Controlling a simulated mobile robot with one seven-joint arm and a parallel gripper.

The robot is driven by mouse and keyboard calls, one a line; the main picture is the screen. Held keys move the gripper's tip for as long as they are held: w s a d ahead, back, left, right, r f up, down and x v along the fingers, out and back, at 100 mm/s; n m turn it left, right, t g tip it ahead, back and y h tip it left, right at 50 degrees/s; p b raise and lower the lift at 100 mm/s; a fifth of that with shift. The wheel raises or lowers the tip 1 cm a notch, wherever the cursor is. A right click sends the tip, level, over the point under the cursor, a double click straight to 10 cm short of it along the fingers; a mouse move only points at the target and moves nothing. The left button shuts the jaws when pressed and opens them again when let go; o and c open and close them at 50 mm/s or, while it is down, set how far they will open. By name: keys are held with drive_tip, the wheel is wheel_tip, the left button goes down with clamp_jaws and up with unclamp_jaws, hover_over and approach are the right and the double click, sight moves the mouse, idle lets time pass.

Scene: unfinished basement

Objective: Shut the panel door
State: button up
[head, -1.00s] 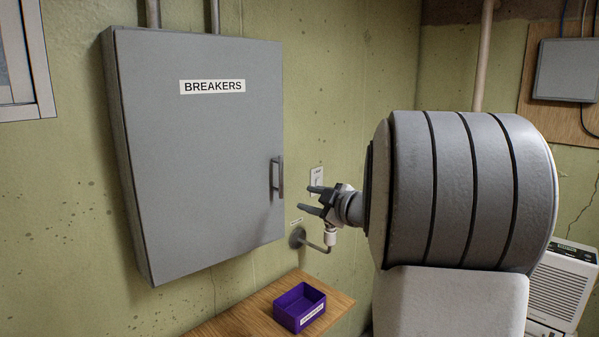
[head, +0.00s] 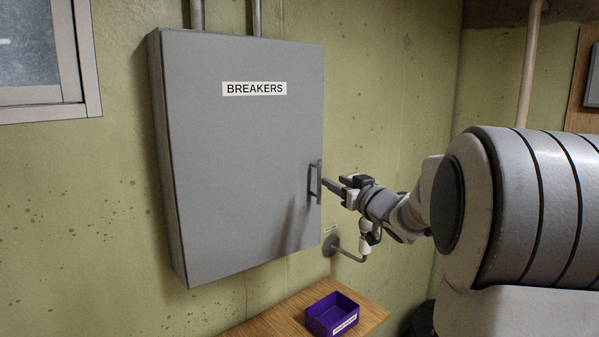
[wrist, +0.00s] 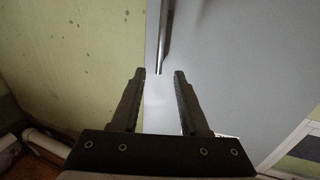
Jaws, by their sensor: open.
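The panel door (head: 245,150) is a grey sheet with a BREAKERS label, on a wall-mounted box at the centre left of the head view. Its dark bar handle (head: 312,183) is near the right edge. The door looks shut or nearly so; I cannot tell whether a small gap remains. My gripper (head: 334,186) is just right of the handle, its fingers pointing at it. In the wrist view my gripper (wrist: 160,74) is open and empty, with the handle (wrist: 166,30) ahead between the fingertip lines and the door (wrist: 245,70) to the right. Contact is unclear.
A wooden shelf (head: 262,325) below the box bears an open purple bin (head: 333,314). A window (head: 45,60) is at the upper left. The wall left of the box is bare.

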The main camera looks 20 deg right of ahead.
sight(320, 171)
drive_tip(key=w, duration=0.6)
drive_tip(key=w+p, duration=0.1)
drive_tip(key=w, duration=0.2)
drive_tip(key=shift+w+a, duration=0.25)
drive_tip(key=shift+w, duration=0.1)
clamp_jaws()
drive_tip(key=shift+d+r, duration=0.1)
drive_tip(key=shift+d, duration=0.05)
idle(0.8)
